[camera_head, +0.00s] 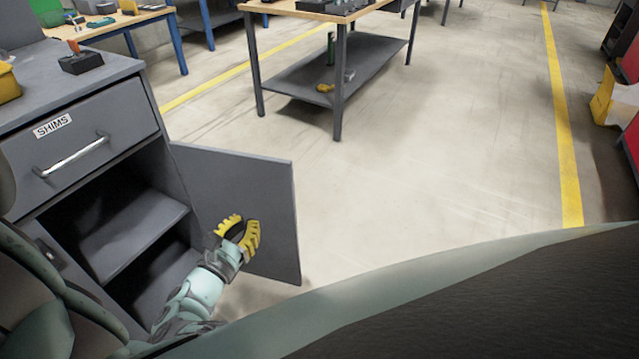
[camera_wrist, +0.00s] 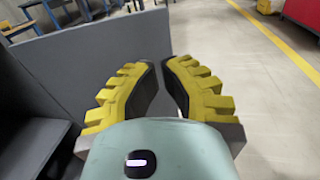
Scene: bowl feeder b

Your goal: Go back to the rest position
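My gripper (camera_head: 239,235) has yellow ridged fingers and is in front of the open grey cabinet door (camera_head: 277,190) in the head view. In the wrist view my gripper (camera_wrist: 163,72) shows its two fingers apart with nothing between them. The door (camera_wrist: 100,55) stands behind and to the left of the fingers there. I cannot tell whether the gripper touches the door. My arm reaches up from the bottom of the head view to the gripper.
The grey cabinet (camera_head: 170,160) stands at the left, with a shut drawer labelled SHIMS (camera_head: 85,140) above open shelves (camera_head: 135,232). A workbench (camera_head: 300,12) with a lower shelf stands beyond. The floor (camera_head: 450,140) to the right is clear, with a yellow line (camera_head: 562,120).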

